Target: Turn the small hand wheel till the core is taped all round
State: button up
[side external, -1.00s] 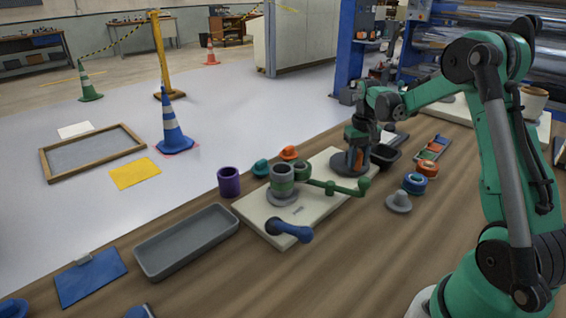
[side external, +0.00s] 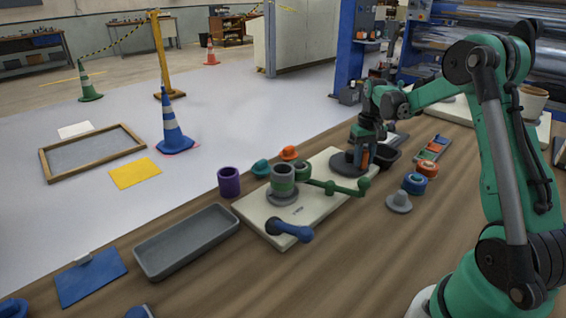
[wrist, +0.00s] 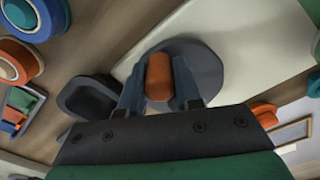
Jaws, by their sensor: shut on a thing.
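The small hand wheel is a dark grey disc (side external: 343,164) at the far end of the cream board (side external: 318,212); it also shows in the wrist view (wrist: 208,72). Its upright orange knob (wrist: 158,76) is between the fingers of my gripper (wrist: 160,90), which is shut on it. In the side view my gripper (side external: 364,160) is at the wheel's right edge. The grey core (side external: 283,172) stands upright on a round base on the board, with a green band around its visible side. Its far side is hidden. A green roll and green crank arm (side external: 340,187) sit beside it.
A blue handle (side external: 290,230) lies at the board's near end. A purple cup (side external: 229,181) and grey tray (side external: 187,240) are to the left. A black bin (wrist: 88,98) is close to my gripper. Blue and orange rolls (side external: 415,183) and a grey flanged piece (side external: 399,201) are to the right.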

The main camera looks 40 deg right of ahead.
jog(key=shift+d, duration=0.8)
jog(key=shift+w+d, duration=0.4)
jog(key=shift+d, duration=0.3)
jog(key=shift+w, duration=0.1)
